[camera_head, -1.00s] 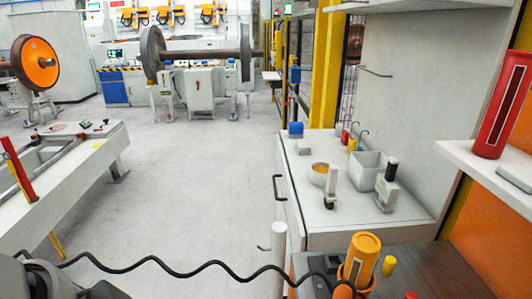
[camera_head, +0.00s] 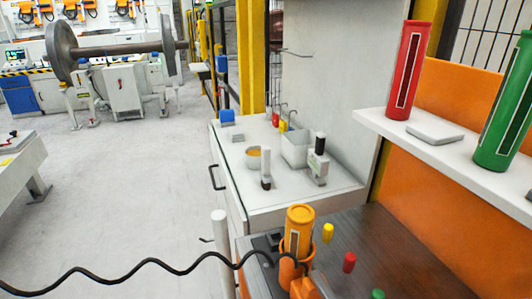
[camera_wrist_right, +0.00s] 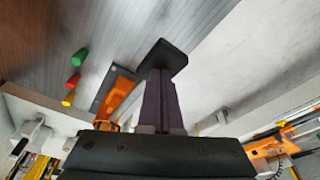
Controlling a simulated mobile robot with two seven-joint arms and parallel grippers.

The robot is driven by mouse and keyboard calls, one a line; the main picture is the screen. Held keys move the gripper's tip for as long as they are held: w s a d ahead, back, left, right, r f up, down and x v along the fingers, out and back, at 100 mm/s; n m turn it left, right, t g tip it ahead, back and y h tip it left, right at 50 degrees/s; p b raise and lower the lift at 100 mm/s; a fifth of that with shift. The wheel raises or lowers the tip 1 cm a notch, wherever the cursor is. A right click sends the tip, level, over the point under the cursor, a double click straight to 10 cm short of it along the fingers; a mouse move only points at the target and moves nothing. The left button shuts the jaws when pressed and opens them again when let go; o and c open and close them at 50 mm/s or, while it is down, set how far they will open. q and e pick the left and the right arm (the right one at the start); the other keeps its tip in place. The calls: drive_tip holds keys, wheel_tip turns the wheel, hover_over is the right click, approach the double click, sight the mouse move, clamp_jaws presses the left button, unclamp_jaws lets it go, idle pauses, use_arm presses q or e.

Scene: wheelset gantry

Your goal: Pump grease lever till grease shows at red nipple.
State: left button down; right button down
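An orange grease pump (camera_head: 298,238) stands upright at the front of the dark worktop, with a black wavy hose (camera_head: 150,262) running left from it. An orange part (camera_head: 306,288) sits low at the pump's front, cut by the frame edge. Beside it are a yellow nipple (camera_head: 328,233), a red nipple (camera_head: 349,262) and a green one (camera_head: 378,294). I cannot make out grease at the red nipple (camera_wrist_right: 78,57). In the right wrist view my right gripper (camera_wrist_right: 161,75) has its fingers together. A black plate (camera_wrist_right: 165,57) lies at their tips; whether it is gripped is unclear. My left gripper is out of view.
A white shelf (camera_head: 400,128) at the right holds a red cartridge (camera_head: 408,70) and a green cartridge (camera_head: 508,110). A white cabinet (camera_head: 335,193) beyond the worktop carries small containers. A wheelset (camera_head: 120,50) stands far back.

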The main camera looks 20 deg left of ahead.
drive_tip(key=shift+f+b, duration=1.15)
drive_tip(key=shift+f, duration=0.55)
wheel_tip(320, 180, up, 9)
drive_tip(key=p, duration=1)
drive_tip(key=shift+r, duration=0.15)
